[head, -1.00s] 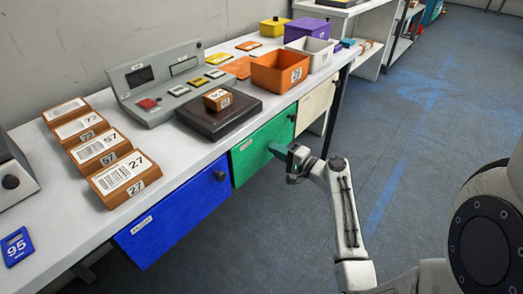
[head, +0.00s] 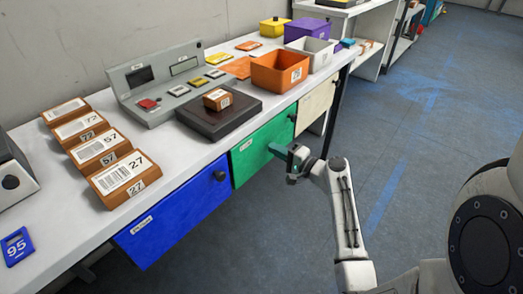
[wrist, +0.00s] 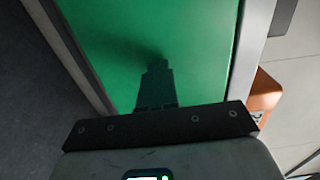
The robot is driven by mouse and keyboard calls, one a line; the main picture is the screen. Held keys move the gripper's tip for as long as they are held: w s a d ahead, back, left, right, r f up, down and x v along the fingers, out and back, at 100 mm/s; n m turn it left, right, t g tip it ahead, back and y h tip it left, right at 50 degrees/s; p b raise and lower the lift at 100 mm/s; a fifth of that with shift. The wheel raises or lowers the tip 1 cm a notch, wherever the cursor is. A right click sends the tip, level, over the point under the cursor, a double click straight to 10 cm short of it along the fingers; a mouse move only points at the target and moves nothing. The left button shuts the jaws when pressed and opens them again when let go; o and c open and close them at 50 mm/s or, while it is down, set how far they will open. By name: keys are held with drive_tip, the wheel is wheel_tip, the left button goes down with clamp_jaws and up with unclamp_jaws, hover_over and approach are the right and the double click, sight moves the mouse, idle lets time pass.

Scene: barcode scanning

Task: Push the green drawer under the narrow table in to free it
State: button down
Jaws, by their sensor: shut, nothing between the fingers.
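The green drawer (head: 258,152) sits under the narrow table (head: 190,172), between a blue drawer and a cream one. Its front looks about level with its neighbours in the head view. My gripper (head: 271,148) is shut and empty, with its fingertips at the green front. In the wrist view the green front (wrist: 195,50) fills the middle, and my shut fingers (wrist: 155,68) point at it and cast a shadow on it. I cannot tell for sure whether the tips touch it. The drawer's knob is not clearly seen in the wrist view.
The blue drawer (head: 170,220) is left and the cream drawer (head: 315,106) right. On the tabletop stand a dark scale (head: 240,112) with a small brown box, an orange bin (head: 265,75) and several labelled brown boxes. The floor (head: 440,110) on the right is clear.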

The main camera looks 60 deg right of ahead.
drive_tip(key=shift+w, duration=0.1)
idle(0.6)
drive_tip(key=shift+w+d, duration=0.1)
drive_tip(key=shift+w, duration=0.25)
drive_tip(key=shift+w, duration=0.2)
drive_tip(key=shift+s, duration=0.1)
drive_tip(key=p+v, duration=0.1)
drive_tip(key=v, duration=1.2)
idle(0.5)
